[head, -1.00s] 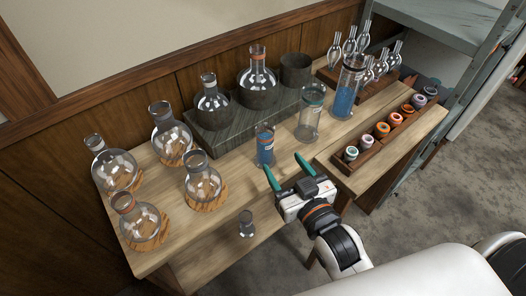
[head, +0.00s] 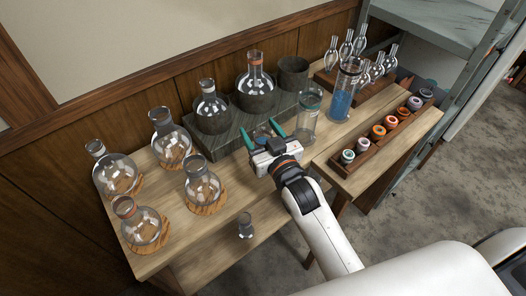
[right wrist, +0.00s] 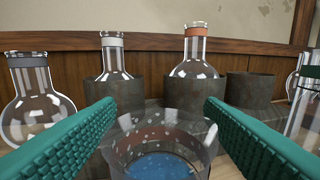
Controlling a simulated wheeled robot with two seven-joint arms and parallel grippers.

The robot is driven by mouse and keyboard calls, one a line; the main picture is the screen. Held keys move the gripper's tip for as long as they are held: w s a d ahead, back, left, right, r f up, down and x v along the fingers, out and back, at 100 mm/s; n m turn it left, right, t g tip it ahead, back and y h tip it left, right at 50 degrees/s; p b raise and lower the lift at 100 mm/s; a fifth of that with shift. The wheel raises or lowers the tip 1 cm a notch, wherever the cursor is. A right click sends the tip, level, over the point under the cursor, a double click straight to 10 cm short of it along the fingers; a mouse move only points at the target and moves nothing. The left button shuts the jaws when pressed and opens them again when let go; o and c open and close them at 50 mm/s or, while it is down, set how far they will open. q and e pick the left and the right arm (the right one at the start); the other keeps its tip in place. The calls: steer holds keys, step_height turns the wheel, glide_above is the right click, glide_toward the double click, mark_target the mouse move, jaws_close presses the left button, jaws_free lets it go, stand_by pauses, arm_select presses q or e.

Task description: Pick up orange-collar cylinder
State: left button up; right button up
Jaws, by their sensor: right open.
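A clear glass cylinder (right wrist: 160,160) with blue liquid and a brownish-orange band stands low between my right fingers in the right wrist view. In the head view my right gripper (head: 262,132) mostly hides it. The right gripper (right wrist: 160,105) is open, with one teal finger on each side of the cylinder; I cannot tell whether they touch it. A clear cylinder with a teal collar (head: 307,118) stands between the two. My left gripper is not in view.
Behind the gripper is a grey block (head: 228,137) bearing flasks in dark holders and an empty dark holder (head: 293,72). Several round flasks (head: 202,184) sit on cork rings at left. A rack of coloured-ring pieces (head: 378,132) is at right. A small glass piece (head: 245,226) stands on the lower front shelf.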

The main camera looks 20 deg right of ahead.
steer(key=shift+w, duration=0.35)
steer(key=shift+s, duration=0.1)
steer(key=shift+c, duration=0.5)
jaws_close()
steer(key=shift+r, duration=0.15)
steer(key=shift+r+p, duration=0.6)
steer(key=shift+r, duration=4)
step_height(320, 180, up, 6)
steer(key=p, duration=0.5)
steer(key=shift+f+p, duration=0.2)
steer(key=shift+p, duration=0.1)
